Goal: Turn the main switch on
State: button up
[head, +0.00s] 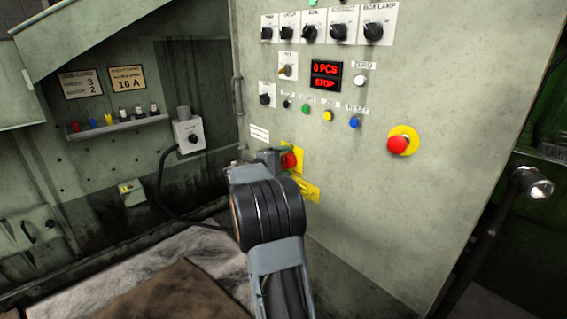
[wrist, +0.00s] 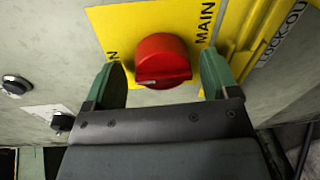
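The main switch is a red rotary knob (wrist: 163,60) on a yellow plate (wrist: 120,22) with the word MAIN, seen close in the wrist view. In the head view the red knob (head: 290,160) shows just beyond my gripper, low on the grey-green panel. My gripper (wrist: 166,80) is open, with one green finger on each side of the knob. Gaps show between the knob and both fingers, so it is not gripped. In the head view my wrist hides part of the plate and most of the gripper (head: 276,158).
The panel (head: 440,70) carries several black selectors above, a red display (head: 326,75) reading 0 PCS and STOP, coloured buttons and a red emergency stop (head: 398,144). A yellow lock-out part (wrist: 262,35) sits close right of the knob. A grey socket box (head: 190,135) stands left.

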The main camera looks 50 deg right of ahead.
jog(key=shift+a, duration=0.15)
jog(key=a+p, duration=0.4)
jog(key=a, duration=0.9)
jog(key=shift+w+a+r, duration=0.25)
jog(key=shift+w+r, duration=0.2)
jog(key=shift+r, duration=0.15)
jog(key=s+a+r+t+y+p, duration=0.1)
jog(key=s+a+r+y+p, duration=0.4)
jog(key=p, duration=0.8)
jog(key=s+a+r+t+y+p, duration=0.2)
jog(key=s+a+r+y+p, duration=0.4)
jog(key=a+r+p, duration=0.6)
jog(key=s+a+r+t+y+p, duration=0.1)
jog(key=s+a+r+y+p, duration=0.5)
jog(key=a+r+p, duration=0.3)
notch_tip(320, 180, up, 5)
jog(key=p, duration=0.4)
jog(key=shift+s+m+t+p, duration=0.3)
jog(key=shift+s+t, duration=0.05)
jog(key=shift+t, duration=0.05)
jog(key=shift+c, duration=0.4)
